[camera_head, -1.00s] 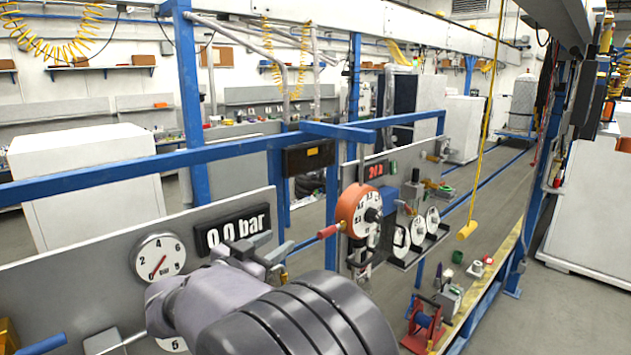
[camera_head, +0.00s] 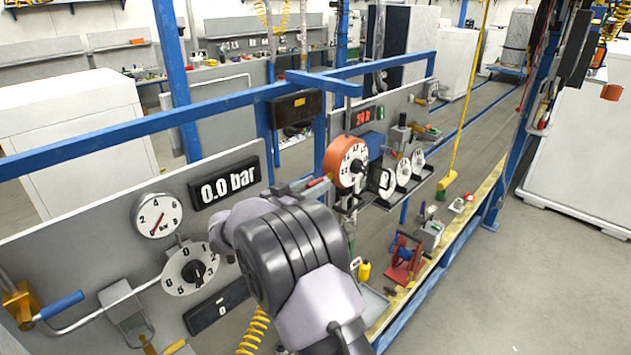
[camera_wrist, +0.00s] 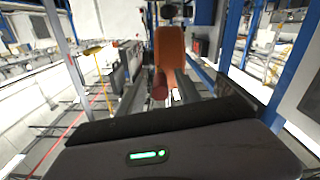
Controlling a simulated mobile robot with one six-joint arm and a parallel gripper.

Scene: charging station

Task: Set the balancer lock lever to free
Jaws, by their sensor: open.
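The balancer is an orange round housing (camera_head: 336,158) with a white numbered dial on its face, hanging at the panel frame in the middle of the head view. Its orange side also shows ahead in the wrist view (camera_wrist: 170,45). The lock lever has a red handle (camera_head: 318,182) pointing left from the housing; its end (camera_wrist: 160,86) faces me in the wrist view. My gripper (camera_head: 303,184) is open, with its fingertips at the red handle. In the wrist view the handle end appears between the two fingers (camera_wrist: 162,94). Whether they touch it I cannot tell.
Left of my arm, a panel carries a "0.0 bar" display (camera_head: 228,183), a round gauge (camera_head: 158,215) and a numbered dial (camera_head: 188,269). Small dials (camera_head: 410,166) stand right of the balancer. Open floor (camera_head: 540,290) lies at lower right.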

